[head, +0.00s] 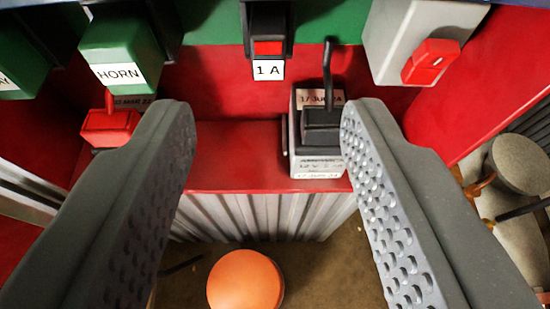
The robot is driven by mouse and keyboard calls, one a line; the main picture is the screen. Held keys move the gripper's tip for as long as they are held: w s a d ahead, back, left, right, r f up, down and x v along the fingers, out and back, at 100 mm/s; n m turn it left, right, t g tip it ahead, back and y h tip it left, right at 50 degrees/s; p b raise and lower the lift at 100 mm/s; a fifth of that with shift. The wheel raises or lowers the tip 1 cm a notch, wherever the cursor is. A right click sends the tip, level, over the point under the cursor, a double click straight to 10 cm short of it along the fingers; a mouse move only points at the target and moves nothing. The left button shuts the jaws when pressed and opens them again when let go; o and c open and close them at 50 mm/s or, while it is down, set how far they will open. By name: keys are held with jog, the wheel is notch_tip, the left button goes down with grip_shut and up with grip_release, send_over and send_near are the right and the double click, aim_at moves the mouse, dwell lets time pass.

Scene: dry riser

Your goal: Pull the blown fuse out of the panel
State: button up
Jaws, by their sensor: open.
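A black block with a red face (268,47) and a "1 A" label hangs on the green and red panel (318,22) at top centre. It looks like a fuse; whether it is blown I cannot tell for certain. My gripper (266,112) is open and empty, its grey, dimpled fingers wide apart. The block lies beyond and above the fingertips, between them across the picture, and neither finger appears to touch it.
A green "HORN" box (120,55) with a red piece (110,128) below is near the left fingertip. A grey box with a red switch (430,62) is upper right. A labelled grey-black unit (318,160) stands on the red ledge (235,160) near the right finger. An orange disc (245,282) is below.

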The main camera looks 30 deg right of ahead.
aim_at(268, 54)
jog(key=shift+p+x, duration=0.85)
jog(key=shift+x, duration=3.35)
jog(key=shift+s, duration=0.1)
grip_shut()
jog(key=shift+s+a+b, duration=0.3)
jog(key=shift+s+a, duration=0.2)
jog(key=shift+s, duration=0.3)
jog(key=shift+s+a+b, duration=0.25)
jog(key=shift+s+a, duration=0.2)
jog(key=shift+s, duration=0.3)
jog(key=shift+s+a+b, duration=0.3)
jog(key=shift+s+a, duration=0.2)
jog(key=shift+s, duration=0.3)
